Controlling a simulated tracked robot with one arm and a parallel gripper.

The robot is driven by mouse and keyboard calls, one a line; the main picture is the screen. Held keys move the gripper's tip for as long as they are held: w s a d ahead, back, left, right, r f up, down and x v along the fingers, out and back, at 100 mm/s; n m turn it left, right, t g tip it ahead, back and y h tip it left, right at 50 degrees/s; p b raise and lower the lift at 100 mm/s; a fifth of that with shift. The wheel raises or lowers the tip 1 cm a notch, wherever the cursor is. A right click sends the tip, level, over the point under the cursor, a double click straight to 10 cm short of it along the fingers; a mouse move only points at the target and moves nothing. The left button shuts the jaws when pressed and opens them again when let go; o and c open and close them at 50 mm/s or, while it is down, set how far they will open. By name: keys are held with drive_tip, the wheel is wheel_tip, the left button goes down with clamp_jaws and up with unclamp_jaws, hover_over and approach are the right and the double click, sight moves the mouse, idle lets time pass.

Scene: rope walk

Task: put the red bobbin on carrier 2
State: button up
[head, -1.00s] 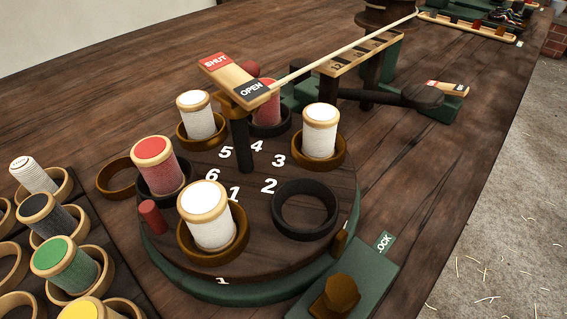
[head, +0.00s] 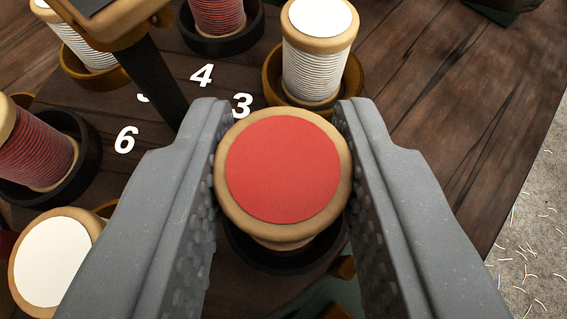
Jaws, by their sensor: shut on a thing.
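The red bobbin (head: 282,175), with a red top and pale wooden rim, is between the two grey jaws of my gripper (head: 286,118), which is shut on it. It is seen from above and hides most of its own body. The number 2 is hidden.
A white bobbin (head: 317,60) stands close beyond the right jaw in carrier 3. Another white bobbin (head: 55,262) and a red-thread bobbin (head: 38,150) are left. A dark post (head: 150,85) rises at upper left. Bare table (head: 450,120) lies right.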

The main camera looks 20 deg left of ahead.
wheel_tip(320, 180, down, 2)
drive_tip(key=shift+f, duration=0.1)
drive_tip(key=shift+r, duration=0.2)
drive_tip(key=o, duration=1)
drive_tip(key=shift+f, duration=0.1)
drive_tip(key=shift+c, duration=0.2)
drive_tip(key=shift+s+d+r, duration=0.1)
drive_tip(key=shift+s+r, duration=0.25)
drive_tip(key=shift+s, duration=0.05)
drive_tip(key=p+v, duration=0.1)
drive_tip(key=v, duration=1)
drive_tip(key=shift+r, duration=0.1)
